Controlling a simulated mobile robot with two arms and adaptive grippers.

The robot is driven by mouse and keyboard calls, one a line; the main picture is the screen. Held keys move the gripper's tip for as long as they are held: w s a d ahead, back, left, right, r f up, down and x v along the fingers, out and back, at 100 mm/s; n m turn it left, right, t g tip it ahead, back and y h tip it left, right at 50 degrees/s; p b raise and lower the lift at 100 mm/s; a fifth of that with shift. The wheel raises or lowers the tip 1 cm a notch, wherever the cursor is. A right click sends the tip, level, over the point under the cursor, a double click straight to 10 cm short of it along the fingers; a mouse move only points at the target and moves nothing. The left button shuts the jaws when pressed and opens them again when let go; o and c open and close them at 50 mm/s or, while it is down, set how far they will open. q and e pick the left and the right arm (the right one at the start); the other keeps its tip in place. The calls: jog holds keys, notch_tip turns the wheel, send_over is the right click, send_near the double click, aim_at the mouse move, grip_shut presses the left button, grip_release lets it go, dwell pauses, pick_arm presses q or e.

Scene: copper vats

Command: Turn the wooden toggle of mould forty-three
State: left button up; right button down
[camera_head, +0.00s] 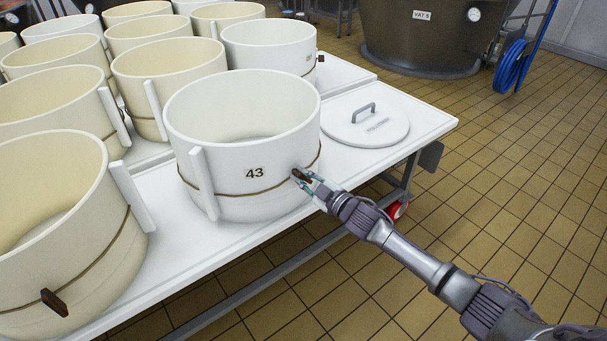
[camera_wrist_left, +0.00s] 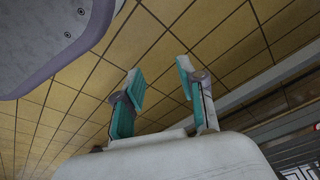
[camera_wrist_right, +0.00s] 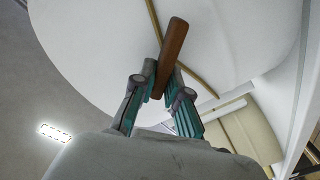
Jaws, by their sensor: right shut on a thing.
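Mould forty-three (camera_head: 228,182) is a white open cylinder with "43" on its front and a cord around its lower wall. Its brown wooden toggle (camera_head: 300,176) is on the cord at the right of the number. My right gripper (camera_head: 304,180) is shut on the toggle. In the right wrist view the toggle (camera_wrist_right: 172,52) stands out between the teal fingertips (camera_wrist_right: 164,88), tilted, with the cord running behind it. My left gripper (camera_wrist_left: 160,86) shows only in the left wrist view, open and empty above the tiled floor.
Several similar moulds crowd the white table (camera_head: 232,250); one at front left has its own toggle (camera_head: 54,302). A round lid (camera_head: 366,127) with a grey handle lies right of mould forty-three. A vat (camera_head: 422,40) and blue hose (camera_head: 510,66) stand behind. The tiled floor (camera_head: 500,200) at right is clear.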

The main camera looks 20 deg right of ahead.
jog(key=shift+a+f+n, duration=0.1)
jog(key=shift+f+n, duration=0.05)
jog(key=shift+n, duration=0.75)
jog(key=n, duration=0.2)
jog(key=shift+s+a+f+n, duration=0.15)
jog(key=shift+f+n, duration=0.1)
jog(key=shift+n, duration=0.15)
pick_arm(q)
notch_tip(320, 180, up, 6)
jog(key=w+b, duration=0.2)
jog(key=shift+w+d, duration=0.15)
pick_arm(e)
jog(key=shift+a+f+n, duration=0.1)
jog(key=shift+f+n, duration=0.1)
jog(key=shift+n, duration=1.25)
jog(key=shift+f+n, duration=0.2)
jog(key=shift+n, duration=1.25)
jog(key=c, duration=1.2)
grip_release()
jog(key=v, duration=1.2)
